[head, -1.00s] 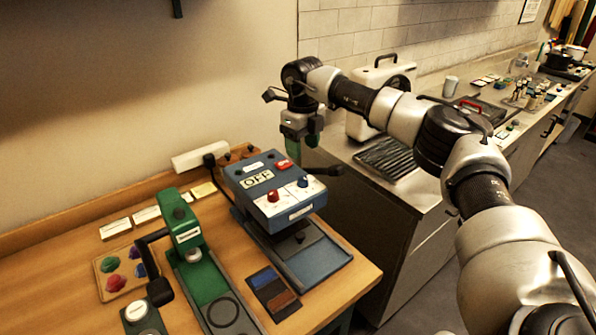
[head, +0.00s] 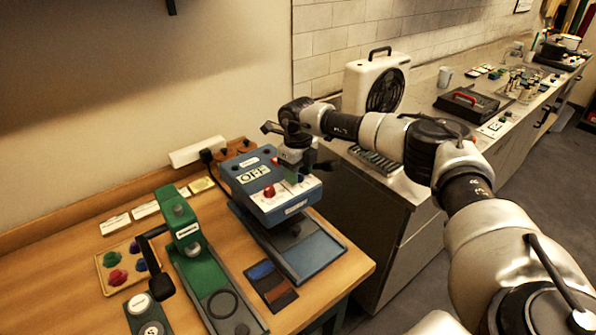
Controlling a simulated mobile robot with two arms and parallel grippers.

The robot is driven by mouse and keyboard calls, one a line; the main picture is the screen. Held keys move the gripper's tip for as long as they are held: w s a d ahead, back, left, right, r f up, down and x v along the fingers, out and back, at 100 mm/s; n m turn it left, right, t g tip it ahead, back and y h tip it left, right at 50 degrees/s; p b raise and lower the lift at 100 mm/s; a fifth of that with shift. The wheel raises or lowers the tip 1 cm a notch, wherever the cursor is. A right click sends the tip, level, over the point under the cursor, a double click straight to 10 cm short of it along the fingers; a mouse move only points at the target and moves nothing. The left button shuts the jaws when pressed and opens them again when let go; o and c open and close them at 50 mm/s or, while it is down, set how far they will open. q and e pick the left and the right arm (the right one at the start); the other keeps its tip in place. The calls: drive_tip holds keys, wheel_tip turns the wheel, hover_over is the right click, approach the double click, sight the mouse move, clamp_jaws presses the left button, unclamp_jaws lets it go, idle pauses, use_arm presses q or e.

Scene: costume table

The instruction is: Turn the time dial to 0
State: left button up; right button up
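The blue press (head: 262,215) stands on the wooden table, with an "OFF" display (head: 253,173) on top. Its sloped white front panel carries a red knob (head: 269,191) on the left. A blue knob (head: 300,178) on the right is mostly covered by my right gripper. The panel's small labels are too small to read, so I cannot tell which knob is the time dial. My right gripper (head: 294,174) points down at the right part of the panel, at or just above the blue knob. Its fingertips are partly hidden and contact is unclear. My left gripper is not in view.
A green press (head: 183,235) with a black lever (head: 155,262) stands left of the blue press. A tray of coloured pieces (head: 122,266) lies further left. A dark swatch board (head: 270,284) lies in front. A counter with a white fan heater (head: 376,84) is behind right.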

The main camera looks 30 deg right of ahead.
drive_tip(key=c, duration=0.6)
drive_tip(key=shift+c, duration=0.2)
drive_tip(key=shift+m, duration=0.3)
drive_tip(key=m, duration=0.3)
drive_tip(key=shift+r+m, duration=0.1)
drive_tip(key=shift+m, duration=0.3)
drive_tip(key=m, duration=0.3)
drive_tip(key=shift+m+p, duration=0.3)
drive_tip(key=shift+p, duration=0.1)
drive_tip(key=m+p, duration=0.1)
drive_tip(key=m, duration=0.5)
drive_tip(key=shift+r, duration=0.1)
drive_tip(key=m+p, duration=0.1)
drive_tip(key=m, duration=0.4)
drive_tip(key=shift+m, duration=0.4)
drive_tip(key=shift+w, duration=0.1)
